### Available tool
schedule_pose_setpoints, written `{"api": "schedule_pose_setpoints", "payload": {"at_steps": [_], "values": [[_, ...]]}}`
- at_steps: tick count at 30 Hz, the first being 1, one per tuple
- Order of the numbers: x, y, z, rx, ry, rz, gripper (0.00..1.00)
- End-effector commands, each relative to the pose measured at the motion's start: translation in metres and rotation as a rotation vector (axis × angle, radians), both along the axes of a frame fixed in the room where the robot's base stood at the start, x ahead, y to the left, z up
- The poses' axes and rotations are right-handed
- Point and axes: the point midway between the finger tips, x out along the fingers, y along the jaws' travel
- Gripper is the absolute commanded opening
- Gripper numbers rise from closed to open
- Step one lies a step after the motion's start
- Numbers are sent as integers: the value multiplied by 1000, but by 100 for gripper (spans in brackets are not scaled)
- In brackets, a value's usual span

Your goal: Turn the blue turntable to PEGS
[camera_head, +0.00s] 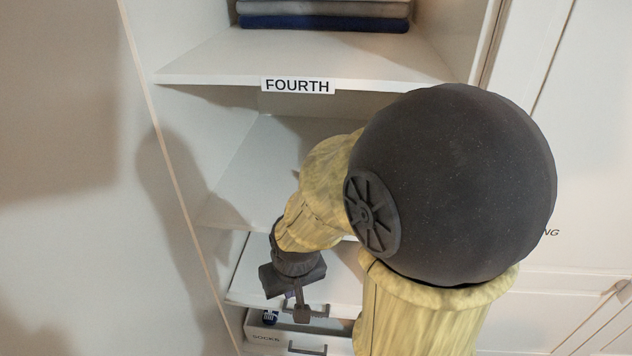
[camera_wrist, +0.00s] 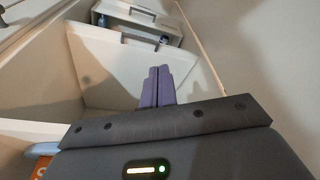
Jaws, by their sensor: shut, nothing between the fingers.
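I cannot make out a blue turntable or a PEGS label for certain in either view. In the wrist view, a light blue rounded edge (camera_wrist: 42,149) shows at the lower left, partly cut off by my gripper's body. An orange patch with part of a white letter is just below it. My gripper (camera_wrist: 158,68) is shut and empty, its two purple fingers side by side. In the head view my gripper (camera_head: 301,311) hangs low in the cabinet, in front of the lower shelves and near the drawers. My arm hides part of the cabinet.
A shelf labelled FOURTH (camera_head: 298,86) is above my gripper, with folded cloths (camera_head: 322,14) higher up. A drawer labelled SOCKS (camera_head: 266,338) is at the bottom; a drawer also shows in the wrist view (camera_wrist: 138,22). The cabinet's side walls are close. White doors stand at right.

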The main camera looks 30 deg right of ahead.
Motion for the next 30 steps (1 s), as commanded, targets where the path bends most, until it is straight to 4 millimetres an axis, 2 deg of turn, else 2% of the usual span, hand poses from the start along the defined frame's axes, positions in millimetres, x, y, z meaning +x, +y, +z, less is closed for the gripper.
{"api": "schedule_pose_setpoints", "payload": {"at_steps": [5, 8, 12, 15, 18, 22, 30], "values": [[20, -12, 25, 94, -102, -295, 0], [38, -28, 50, 201, -205, -594, 0], [62, -61, 91, 398, -374, -1056, 0], [72, -86, 119, 541, -485, -1340, 0], [77, -105, 138, 653, -566, -1534, 0], [78, -115, 148, 725, -613, -1644, 0], [79, -115, 148, 731, -614, -1652, 0]]}}
